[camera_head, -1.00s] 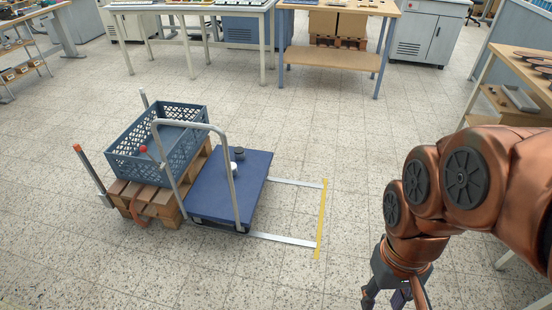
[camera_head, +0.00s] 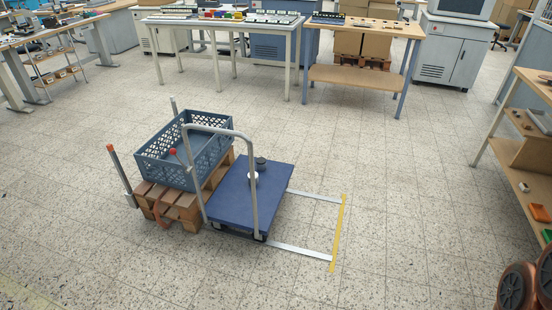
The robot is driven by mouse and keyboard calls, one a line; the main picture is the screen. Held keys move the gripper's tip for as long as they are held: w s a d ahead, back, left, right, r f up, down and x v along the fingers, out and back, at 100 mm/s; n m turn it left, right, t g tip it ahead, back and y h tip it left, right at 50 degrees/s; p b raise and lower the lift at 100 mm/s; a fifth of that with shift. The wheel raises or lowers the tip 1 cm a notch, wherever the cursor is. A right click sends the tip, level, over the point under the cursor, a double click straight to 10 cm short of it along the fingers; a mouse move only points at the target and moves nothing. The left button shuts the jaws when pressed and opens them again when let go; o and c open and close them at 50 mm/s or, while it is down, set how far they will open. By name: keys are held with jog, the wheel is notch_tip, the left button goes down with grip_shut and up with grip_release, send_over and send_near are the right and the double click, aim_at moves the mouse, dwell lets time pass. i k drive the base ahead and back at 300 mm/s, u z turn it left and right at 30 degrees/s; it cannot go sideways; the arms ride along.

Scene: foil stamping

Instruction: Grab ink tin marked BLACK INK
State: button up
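Two small round tins stand on the blue platform of a hand cart (camera_head: 228,201). One is a dark tin (camera_head: 261,163), partly behind the cart's handle. The other has a white top (camera_head: 252,177) and stands just in front of it, close to the handle's right upright. No label can be read at this size, so I cannot tell which is marked BLACK INK. My gripper is out of view. Only copper-coloured links of my arm show at the bottom right corner.
A blue crate (camera_head: 184,147) sits on a wooden pallet (camera_head: 184,202) left of the cart, with red-topped post (camera_head: 121,171) beside it. White strips and a yellow strip (camera_head: 340,230) mark the floor at right. Tables line the back; shelving (camera_head: 520,150) stands at right. The foreground floor is open.

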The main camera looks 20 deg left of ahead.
aim_at(261, 166)
jog(key=z, duration=0.1)
jog(key=i, duration=1.65)
jog(key=u, duration=0.6)
jog(key=i, duration=1.35)
jog(key=u, duration=1.7)
jog(key=i, duration=0.75)
jog(key=u, duration=0.6)
